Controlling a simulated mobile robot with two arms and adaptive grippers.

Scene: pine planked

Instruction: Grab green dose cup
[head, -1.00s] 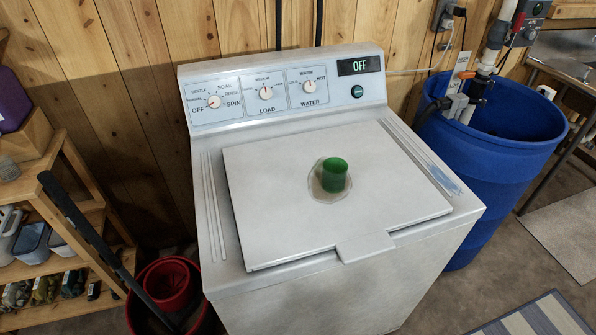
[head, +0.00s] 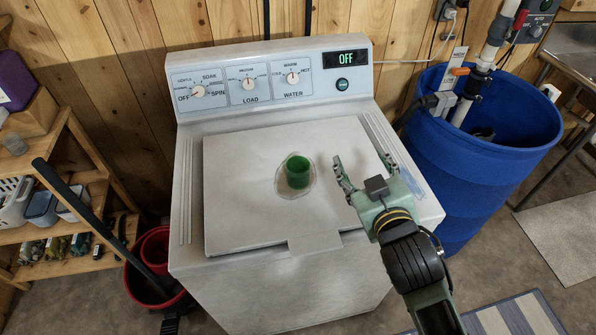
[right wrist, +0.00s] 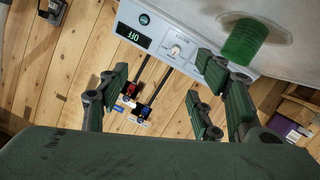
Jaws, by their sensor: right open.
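The green dose cup (head: 298,171) stands upright on a pale round patch (head: 281,182) on the closed lid of the white washing machine (head: 235,200). My right gripper (head: 361,167) is open and empty over the right part of the lid, to the right of the cup and apart from it. In the right wrist view the cup (right wrist: 243,42) shows at the upper right, beyond the spread fingers (right wrist: 160,100). My left gripper is not in view.
A blue barrel (head: 450,180) with pipes stands right of the washer. A wooden shelf (head: 60,190) and red buckets (head: 155,250) stand to the left. The control panel (head: 260,80) rises behind the lid. The lid around the cup is clear.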

